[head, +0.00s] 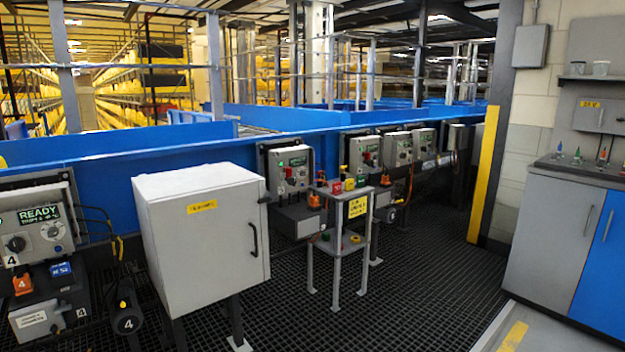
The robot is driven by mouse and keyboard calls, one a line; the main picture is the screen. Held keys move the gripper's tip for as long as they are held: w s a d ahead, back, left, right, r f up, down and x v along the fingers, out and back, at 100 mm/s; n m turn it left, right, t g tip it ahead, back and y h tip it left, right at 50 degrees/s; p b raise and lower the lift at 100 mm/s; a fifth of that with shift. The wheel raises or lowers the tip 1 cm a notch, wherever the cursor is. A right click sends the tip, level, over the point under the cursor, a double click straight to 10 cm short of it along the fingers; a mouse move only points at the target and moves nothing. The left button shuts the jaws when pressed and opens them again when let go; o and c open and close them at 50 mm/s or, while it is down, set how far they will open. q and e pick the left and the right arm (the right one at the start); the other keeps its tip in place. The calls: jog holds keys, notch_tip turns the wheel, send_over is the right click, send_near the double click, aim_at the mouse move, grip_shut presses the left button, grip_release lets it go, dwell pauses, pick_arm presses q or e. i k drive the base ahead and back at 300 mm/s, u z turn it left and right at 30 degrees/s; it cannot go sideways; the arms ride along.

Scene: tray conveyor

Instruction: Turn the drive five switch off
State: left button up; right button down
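A row of grey drive control boxes runs along the blue conveyor. The nearest box (40,225), at the left edge, is marked 4, reads READY in green, and has a dark rotary knob (15,244). To the right, past a grey cabinet, stands another control box (290,168) with a green-lit display and an orange part (314,200) below it. More boxes follow further right, including one (365,152) and another (397,149). I cannot read a number five on any of them, nor tell a switch position. Neither of my grippers is in view.
The grey cabinet (205,240) juts into the floor between the boxes. A small grey stand (340,246) with coloured items stands before the further boxes. A yellow post (484,175) and a workbench (545,240) are right. The dark grated floor (430,270) is clear.

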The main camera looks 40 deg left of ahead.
aim_at(292, 181)
jog(key=u, duration=0.2)
jog(key=i, duration=1.8)
jog(key=u, duration=1.3)
jog(key=i, duration=1.1)
jog(key=u, duration=1.35)
jog(key=i, duration=0.25)
jog(key=u, duration=0.25)
